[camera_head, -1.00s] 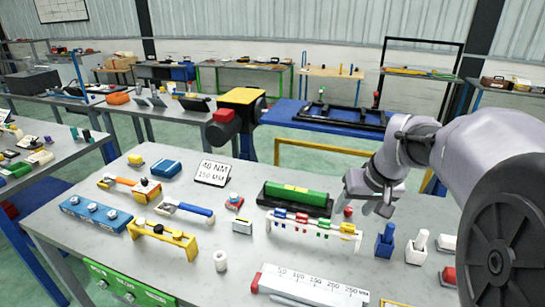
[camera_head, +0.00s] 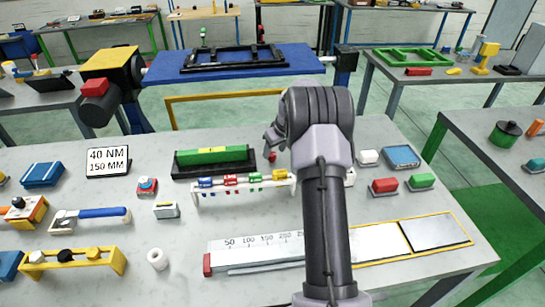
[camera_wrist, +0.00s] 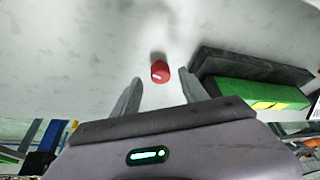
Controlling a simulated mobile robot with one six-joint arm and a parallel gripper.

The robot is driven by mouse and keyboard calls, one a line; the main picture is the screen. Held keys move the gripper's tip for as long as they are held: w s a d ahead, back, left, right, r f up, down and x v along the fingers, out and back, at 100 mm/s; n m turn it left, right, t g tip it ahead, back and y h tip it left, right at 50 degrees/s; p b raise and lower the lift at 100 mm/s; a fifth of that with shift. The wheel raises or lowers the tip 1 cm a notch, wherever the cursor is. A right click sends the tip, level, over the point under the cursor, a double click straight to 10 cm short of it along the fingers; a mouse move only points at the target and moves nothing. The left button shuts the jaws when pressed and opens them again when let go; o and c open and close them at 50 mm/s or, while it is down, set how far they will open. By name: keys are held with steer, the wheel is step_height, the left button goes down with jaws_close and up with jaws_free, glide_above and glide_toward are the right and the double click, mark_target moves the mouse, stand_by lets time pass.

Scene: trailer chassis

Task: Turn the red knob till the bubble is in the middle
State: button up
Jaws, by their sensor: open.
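The red knob (camera_head: 272,157) is small and stands on the grey table, just right of the green level (camera_head: 230,154) in its dark holder. The level has a yellow window (camera_head: 212,150); the bubble is too small to make out. In the wrist view the red knob (camera_wrist: 160,72) lies ahead, between the lines of my two fingers. The green level (camera_wrist: 255,104) is to its right there. My gripper (camera_wrist: 160,78) is open and empty. In the head view my arm hides most of it, with a part showing close to the knob.
Right behind my arm are a white block (camera_head: 368,157), a blue box (camera_head: 402,157) and red and green blocks. A white rack (camera_head: 235,190) with coloured clips stands in front of the level. A long ruler plate (camera_head: 260,246) lies nearer. A blue bench (camera_head: 235,62) stands behind.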

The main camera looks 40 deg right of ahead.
mark_target(272, 157)
steer(key=shift+x, duration=1.4)
steer(key=shift+w, duration=0.1)
steer(key=shift+c, duration=0.2)
jaws_close()
steer(key=shift+a+r+m+h, duration=0.15)
steer(key=shift+m+h, duration=0.25)
steer(key=shift+m, duration=0.8)
steer(key=shift+m+h, duration=0.4)
steer(key=shift+m, duration=0.7)
steer(key=shift+o, duration=0.2)
jaws_free()
steer(key=shift+g, duration=0.3)
